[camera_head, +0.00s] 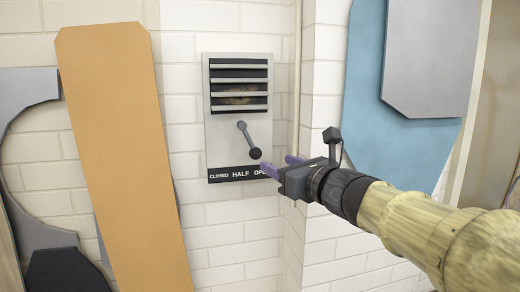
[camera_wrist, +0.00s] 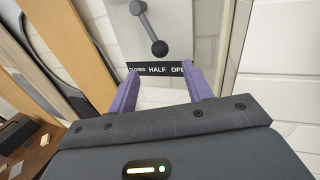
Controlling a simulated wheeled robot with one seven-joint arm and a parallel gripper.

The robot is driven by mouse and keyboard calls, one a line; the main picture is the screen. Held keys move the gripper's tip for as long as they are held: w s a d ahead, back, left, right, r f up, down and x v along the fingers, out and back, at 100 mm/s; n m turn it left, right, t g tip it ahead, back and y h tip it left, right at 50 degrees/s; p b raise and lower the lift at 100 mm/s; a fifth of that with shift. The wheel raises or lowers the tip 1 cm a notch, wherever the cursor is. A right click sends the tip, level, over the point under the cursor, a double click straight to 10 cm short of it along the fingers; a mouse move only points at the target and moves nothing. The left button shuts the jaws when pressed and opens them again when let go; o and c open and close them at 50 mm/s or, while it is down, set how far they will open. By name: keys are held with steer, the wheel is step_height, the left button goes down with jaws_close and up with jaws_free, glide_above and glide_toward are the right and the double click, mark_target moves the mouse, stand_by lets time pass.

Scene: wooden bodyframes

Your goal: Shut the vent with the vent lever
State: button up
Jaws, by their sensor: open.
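The vent (camera_head: 216,126) is a light panel on the white brick wall, with dark horizontal slats in its upper part. The vent lever (camera_head: 249,139) is a grey arm with a dark round knob, hanging down and tilted slightly right. A black label strip (camera_head: 232,174) below it reads CLOSED, HALF and OPEN, the last word partly covered by my gripper. In the wrist view the lever (camera_wrist: 152,32) shows above and between my purple fingers. My gripper (camera_head: 279,167) is open and empty, below and right of the knob, apart from it. It also shows in the wrist view (camera_wrist: 160,85).
A tall orange board (camera_head: 125,150) leans on the wall left of the vent. Grey curved panels stand at the far left. A blue panel (camera_head: 390,130) with a grey panel (camera_head: 430,55) is at the right. A wall corner runs just right of the vent.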

mark_target(259, 155)
steer(key=p+x, duration=0.3)
steer(key=x, duration=0.5)
steer(key=shift+w+a+r, duration=0.1)
steer(key=shift+a, duration=0.05)
steer(key=shift+w+a+p, duration=0.3)
steer(key=shift+w+p, duration=0.05)
steer(key=shift+w, duration=0.1)
jaws_close()
